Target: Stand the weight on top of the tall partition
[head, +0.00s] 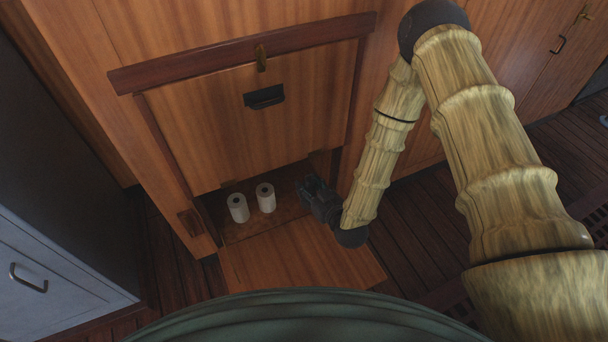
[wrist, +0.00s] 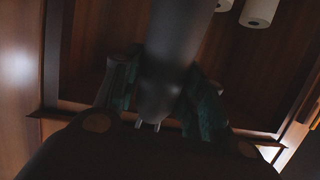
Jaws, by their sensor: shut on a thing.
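My gripper (head: 310,192) is at the open low compartment of the wooden cabinet, at its right side. In the wrist view its two dark green fingers (wrist: 163,88) are closed on a smooth dark grey, rounded thing (wrist: 178,35), which I take to be the weight. The weight extends away from the fingers toward the top of that view; its far end is cut off. In the head view I cannot make out the weight. A short upright wooden piece (head: 320,163) shows at the compartment's right side; I cannot tell whether it is the tall partition.
Two white rolls (head: 238,207) (head: 265,197) stand inside the compartment, left of my gripper. A lowered wooden flap (head: 285,262) lies in front. A wooden panel with a black handle (head: 264,97) is above. A grey cabinet (head: 55,270) stands at the left.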

